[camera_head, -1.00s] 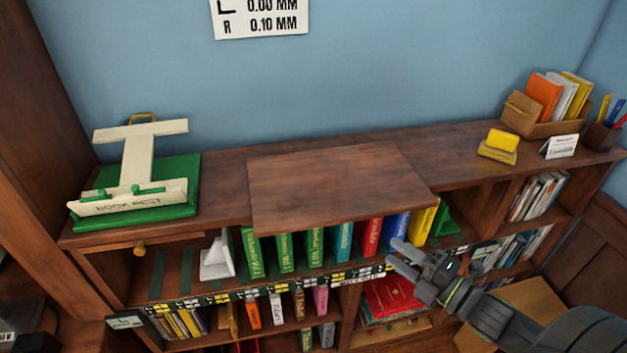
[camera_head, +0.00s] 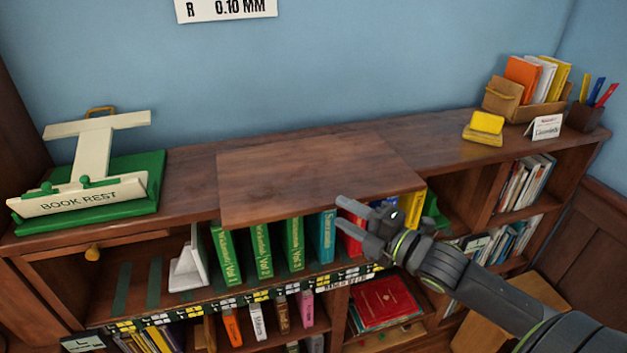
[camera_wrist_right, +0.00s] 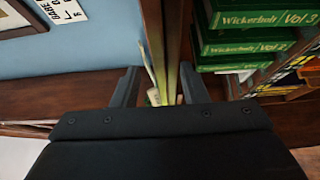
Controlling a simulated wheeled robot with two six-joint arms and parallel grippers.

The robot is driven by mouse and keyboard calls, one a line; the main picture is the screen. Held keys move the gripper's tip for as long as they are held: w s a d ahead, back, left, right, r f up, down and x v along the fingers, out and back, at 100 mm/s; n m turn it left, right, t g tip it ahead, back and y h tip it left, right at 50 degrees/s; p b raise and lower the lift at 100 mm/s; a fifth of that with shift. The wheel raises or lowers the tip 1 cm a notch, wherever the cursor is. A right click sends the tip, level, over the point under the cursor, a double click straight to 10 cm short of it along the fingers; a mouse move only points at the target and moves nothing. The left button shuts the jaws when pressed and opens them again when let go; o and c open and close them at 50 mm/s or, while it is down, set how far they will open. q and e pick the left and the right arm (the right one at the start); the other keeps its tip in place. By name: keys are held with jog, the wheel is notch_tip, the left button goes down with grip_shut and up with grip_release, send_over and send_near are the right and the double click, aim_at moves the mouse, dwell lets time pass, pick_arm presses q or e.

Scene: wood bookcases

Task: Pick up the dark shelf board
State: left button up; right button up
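The dark shelf board (camera_head: 310,175) is a flat brown wood panel. It lies on top of the bookcase (camera_head: 185,185), with its front edge sticking out over the row of books. My right gripper (camera_head: 341,212) is at the board's front edge, right of its middle, with its fingers spread. In the right wrist view a brown board edge (camera_wrist_right: 173,40) runs upright toward the gap between the open fingers (camera_wrist_right: 158,85). I cannot tell whether either finger touches it. My left gripper is out of view.
Green volumes (camera_head: 262,250) and other coloured books stand below the board. A white bookend (camera_head: 188,262) is left of them. A cream book rest (camera_head: 95,175) on a green base stands at left. A yellow block (camera_head: 485,127) and a book box (camera_head: 530,100) are at right.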

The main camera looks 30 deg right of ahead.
aim_at(317, 196)
jog(key=shift+x, duration=3.95)
jog(key=shift+c, duration=0.3)
grip_shut()
jog(key=shift+r, duration=0.15)
